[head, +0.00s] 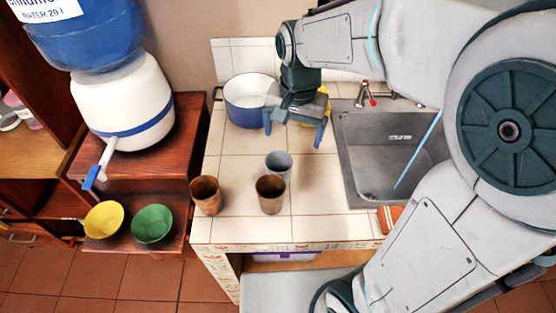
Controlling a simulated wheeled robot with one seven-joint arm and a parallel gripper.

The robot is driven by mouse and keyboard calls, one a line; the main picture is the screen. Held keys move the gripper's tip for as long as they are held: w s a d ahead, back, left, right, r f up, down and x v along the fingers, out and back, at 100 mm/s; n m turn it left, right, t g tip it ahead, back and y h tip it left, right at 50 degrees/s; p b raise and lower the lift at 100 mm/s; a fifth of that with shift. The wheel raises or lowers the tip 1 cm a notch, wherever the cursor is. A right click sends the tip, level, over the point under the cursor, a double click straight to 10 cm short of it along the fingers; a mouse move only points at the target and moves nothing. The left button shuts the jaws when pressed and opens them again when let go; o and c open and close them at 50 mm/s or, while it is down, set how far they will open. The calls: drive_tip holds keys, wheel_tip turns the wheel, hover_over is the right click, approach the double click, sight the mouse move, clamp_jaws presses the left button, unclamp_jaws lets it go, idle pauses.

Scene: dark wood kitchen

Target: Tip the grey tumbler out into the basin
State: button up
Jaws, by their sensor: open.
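The grey tumbler (279,164) stands upright on the tiled counter, just behind a dark brown cup and partly hidden by it. The metal basin (369,186) is set into the counter to the right of the tumbler. Its right part is hidden behind my arm. My gripper (294,139) is open above the counter, with its two blue fingers pointing down. In the picture it is a little above and behind the tumbler. Nothing shows between the fingers.
A copper cup (206,195) and a dark brown cup (270,194) stand near the counter's front. A blue-and-white pot (249,99) is at the back. Red taps (367,94) stand behind the basin. Yellow (104,220) and green (152,224) bowls sit on the left shelf below the water dispenser (121,112).

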drive_tip(key=w+a+f, duration=0.1)
drive_tip(key=a, duration=0.1)
approach(279, 168)
drive_tip(key=shift+s+f+m, duration=0.2)
drive_tip(key=shift+s+f, duration=0.05)
drive_tip(key=shift+s, duration=0.35)
drive_tip(key=shift+s+f+m, duration=0.2)
drive_tip(key=shift+s+f, duration=0.05)
drive_tip(key=shift+s, duration=0.4)
drive_tip(key=shift+a+f+p, duration=0.15)
drive_tip(key=shift+f+p, duration=0.15)
drive_tip(key=shift+f, duration=1)
drive_tip(key=shift+a+f+p, duration=0.1)
drive_tip(key=shift+f+p, duration=0.15)
drive_tip(key=shift+f, duration=1.05)
drive_tip(key=c, duration=1.1)
drive_tip(key=shift+r, duration=0.1)
drive_tip(key=shift+c, duration=0.2)
